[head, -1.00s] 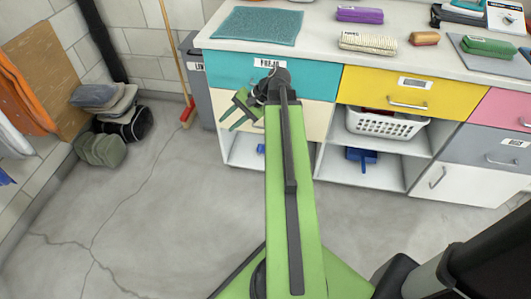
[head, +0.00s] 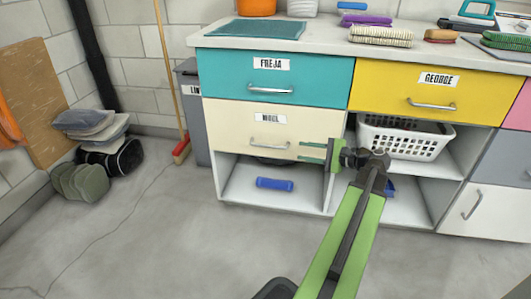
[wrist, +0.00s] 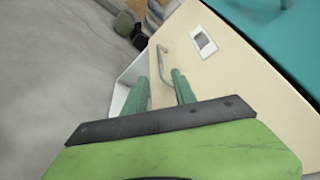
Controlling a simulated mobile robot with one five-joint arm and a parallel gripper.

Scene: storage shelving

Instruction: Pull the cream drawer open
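The cream drawer (head: 225,113) is shut, below the teal drawer (head: 225,72) labelled FREJA. It has a label and a horizontal metal bar handle (head: 270,146). In the head view my gripper (head: 301,152) is at the drawer's right end, its fingers pointing left towards the handle, apart from it. In the wrist view the two green fingers (wrist: 160,92) are spread with nothing between them. The handle (wrist: 162,66) shows beyond the fingertips, and the cream front (wrist: 225,80) fills the middle and right.
An open shelf below holds a blue roll (head: 274,184). A white basket (head: 440,145) stands in the open bay to the right, under the yellow drawer (head: 380,85). The floor in front is clear.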

